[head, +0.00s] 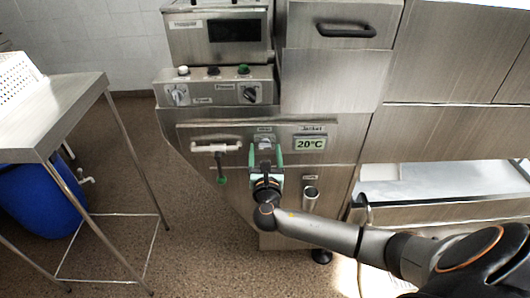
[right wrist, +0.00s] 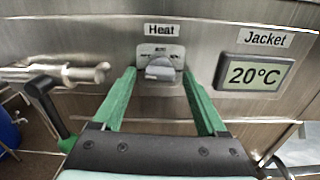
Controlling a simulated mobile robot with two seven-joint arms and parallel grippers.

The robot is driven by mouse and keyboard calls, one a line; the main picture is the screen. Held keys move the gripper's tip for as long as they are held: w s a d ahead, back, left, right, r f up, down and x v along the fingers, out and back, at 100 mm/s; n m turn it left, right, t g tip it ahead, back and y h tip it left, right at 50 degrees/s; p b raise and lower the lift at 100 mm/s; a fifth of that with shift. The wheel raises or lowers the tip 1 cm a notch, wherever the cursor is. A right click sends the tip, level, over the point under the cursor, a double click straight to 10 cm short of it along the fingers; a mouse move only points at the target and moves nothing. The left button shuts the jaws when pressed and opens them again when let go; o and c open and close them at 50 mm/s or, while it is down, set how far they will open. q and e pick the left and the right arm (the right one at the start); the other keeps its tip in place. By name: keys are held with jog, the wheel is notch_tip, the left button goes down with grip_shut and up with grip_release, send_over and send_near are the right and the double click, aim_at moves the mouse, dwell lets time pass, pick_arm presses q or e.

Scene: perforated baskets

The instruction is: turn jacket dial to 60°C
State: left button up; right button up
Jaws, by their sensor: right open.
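The jacket display (head: 310,144) on the machine's front panel reads 20°C; it also shows in the right wrist view (right wrist: 254,74) under a "Jacket" label. Left of it is a small grey dial (right wrist: 160,69) under a "Heat" label, its pointer turned toward the left. In the head view this dial (head: 265,143) is partly hidden by my right gripper (head: 266,150). My right gripper has green fingers, is open, and faces the panel. In the right wrist view its fingers (right wrist: 161,85) stand on either side of the dial, with gaps between. My left gripper is not in view.
A pipe with a valve handle (head: 216,148) sticks out left of the dial. Upper knobs (head: 250,94) sit on a control box. A steel table (head: 60,112) and blue barrel (head: 45,200) stand at left.

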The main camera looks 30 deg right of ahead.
grip_shut()
dwell(0.6)
